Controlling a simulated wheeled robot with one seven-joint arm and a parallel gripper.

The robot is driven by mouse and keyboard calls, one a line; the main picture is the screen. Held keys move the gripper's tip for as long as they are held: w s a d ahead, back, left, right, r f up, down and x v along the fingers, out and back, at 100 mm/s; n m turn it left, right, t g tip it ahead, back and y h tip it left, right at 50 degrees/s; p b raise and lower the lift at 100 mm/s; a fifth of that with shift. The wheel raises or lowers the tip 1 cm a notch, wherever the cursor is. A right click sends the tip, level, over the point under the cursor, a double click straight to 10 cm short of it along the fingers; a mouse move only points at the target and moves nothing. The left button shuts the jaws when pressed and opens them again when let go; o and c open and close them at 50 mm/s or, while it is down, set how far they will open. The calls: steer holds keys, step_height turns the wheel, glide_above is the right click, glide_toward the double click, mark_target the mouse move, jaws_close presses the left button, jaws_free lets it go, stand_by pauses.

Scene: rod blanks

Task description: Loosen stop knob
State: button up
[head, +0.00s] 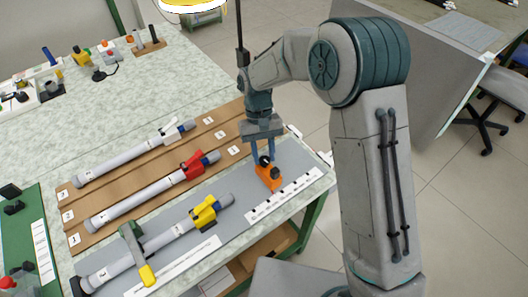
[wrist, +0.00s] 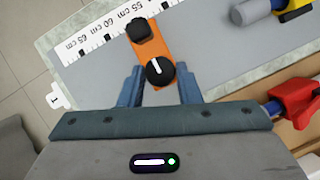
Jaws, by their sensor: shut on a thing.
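The orange stop (head: 270,182) sits on the grey board by the white ruler strip, near the board's right end. Its round black knob (head: 264,161) is on top; in the wrist view the knob (wrist: 160,71) shows a white line running nearly up and down the picture. The exact contact is partly hidden.
The ruler strip (wrist: 90,40) reads 55 to 65 cm by the stop. Rods with red (head: 194,163) and white (head: 172,133) clamps lie on a wooden rack behind.

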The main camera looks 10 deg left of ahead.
stand_by(0.3)
steer(key=o, duration=0.7)
steer(key=shift+r, duration=0.1)
steer(key=v, duration=1.3)
steer(key=shift+w+a+r, duration=0.1)
steer(key=shift+w+r, duration=0.05)
steer(key=shift+r, duration=0.2)
